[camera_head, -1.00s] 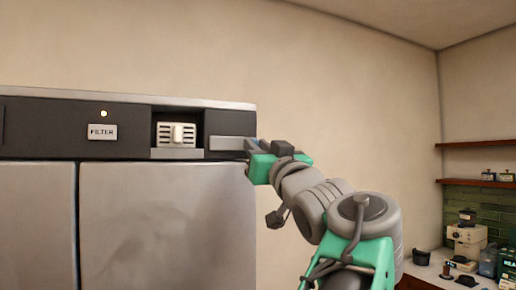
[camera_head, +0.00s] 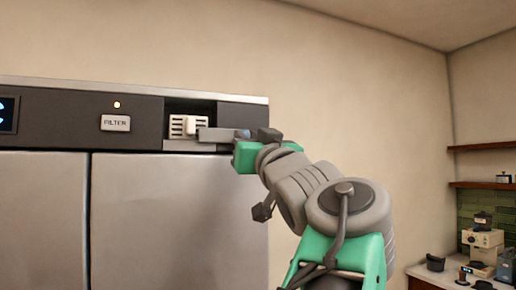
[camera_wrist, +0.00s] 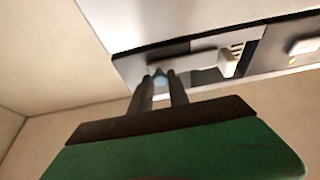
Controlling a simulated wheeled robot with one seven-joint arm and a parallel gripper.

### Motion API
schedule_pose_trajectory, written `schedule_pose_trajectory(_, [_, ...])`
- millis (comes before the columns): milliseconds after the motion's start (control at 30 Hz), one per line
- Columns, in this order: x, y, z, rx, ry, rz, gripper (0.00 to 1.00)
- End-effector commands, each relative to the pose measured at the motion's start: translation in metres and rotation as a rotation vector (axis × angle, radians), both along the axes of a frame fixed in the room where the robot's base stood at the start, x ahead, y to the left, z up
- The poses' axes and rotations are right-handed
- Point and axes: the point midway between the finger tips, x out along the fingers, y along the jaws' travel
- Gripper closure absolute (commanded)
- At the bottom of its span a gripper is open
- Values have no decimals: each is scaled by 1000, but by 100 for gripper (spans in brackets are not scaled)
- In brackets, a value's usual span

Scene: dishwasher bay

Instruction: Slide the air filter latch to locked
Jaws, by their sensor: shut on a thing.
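The air filter (camera_head: 183,126), a white slotted insert with a raised grip, sits in a recess at the top right of the dark panel; it also shows in the wrist view (camera_wrist: 231,62). The latch is a flat grey bar (camera_head: 218,135) just right of it, and its left end overlaps the right part of the recess. A small bluish knob (camera_wrist: 159,72) at the bar's right end is between my fingers. My gripper (camera_wrist: 162,80) is shut on this knob. In the head view my gripper (camera_head: 256,136) reaches in from the right, and its fingers partly hide the knob.
A FILTER label (camera_head: 116,123) with a lit amber light (camera_head: 117,104) is left of the recess. A blue display (camera_head: 7,114) is at the far left. Steel doors (camera_head: 180,220) lie below the panel. A counter with appliances (camera_head: 484,250) stands at the far right.

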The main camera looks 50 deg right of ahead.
Motion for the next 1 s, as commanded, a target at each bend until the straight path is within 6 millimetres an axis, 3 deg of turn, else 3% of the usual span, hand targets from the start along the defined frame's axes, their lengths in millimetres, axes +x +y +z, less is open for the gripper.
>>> schedule_pose_trajectory(167, [2,2,0,1,4,6,100])
schedule_pose_trajectory(200, [2,2,0,1,4,7,76])
schedule_pose_trajectory(433, [1,1,0,1,3,3,57])
schedule_pose_trajectory(767, [-4,1,-3,0,2,-3,57])
schedule_pose_trajectory(1000, [-34,17,-18,-3,3,-8,57])
